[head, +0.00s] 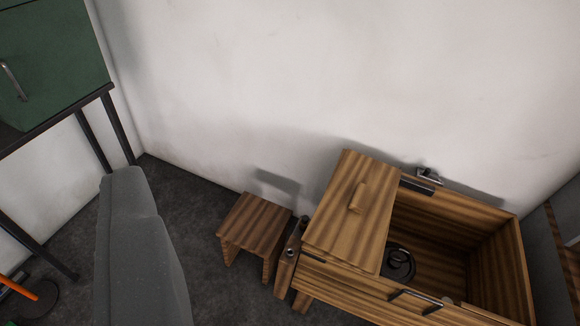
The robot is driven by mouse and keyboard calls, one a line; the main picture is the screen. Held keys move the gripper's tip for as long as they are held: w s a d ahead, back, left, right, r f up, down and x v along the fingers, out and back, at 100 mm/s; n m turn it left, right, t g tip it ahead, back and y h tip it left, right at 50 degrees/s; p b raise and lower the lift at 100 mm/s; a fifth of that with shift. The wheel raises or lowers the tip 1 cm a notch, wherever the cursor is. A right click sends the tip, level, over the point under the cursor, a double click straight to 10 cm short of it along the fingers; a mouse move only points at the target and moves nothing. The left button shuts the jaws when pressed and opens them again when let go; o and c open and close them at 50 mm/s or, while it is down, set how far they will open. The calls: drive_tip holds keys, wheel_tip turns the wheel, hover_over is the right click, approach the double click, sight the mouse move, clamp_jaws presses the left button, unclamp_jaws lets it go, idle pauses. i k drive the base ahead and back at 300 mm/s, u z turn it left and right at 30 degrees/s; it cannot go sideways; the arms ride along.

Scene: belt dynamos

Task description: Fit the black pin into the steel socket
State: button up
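I cannot pick out a black pin or a steel socket with certainty. A small metal fitting (429,174) sits at the back rim of an open wooden box (500,258), beside a short dark bar (417,187). A dark metal piece (297,236) stands on a wooden post at the box's left side. A black coiled or ringed thing (400,262) lies inside the box, partly hidden by the lid. No gripper fingers show in the head view.
A wooden lid (350,210) covers the box's left part. A small wooden stool (255,226) stands left of it. A large grey shape (140,255) fills the left foreground. A green cabinet (50,60) on a black frame stands upper left. An orange bar (18,288) shows lower left.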

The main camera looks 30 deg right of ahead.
sight(306, 219)
drive_tip(key=z, duration=0.4)
drive_tip(key=i, duration=1.1)
drive_tip(key=z, duration=0.65)
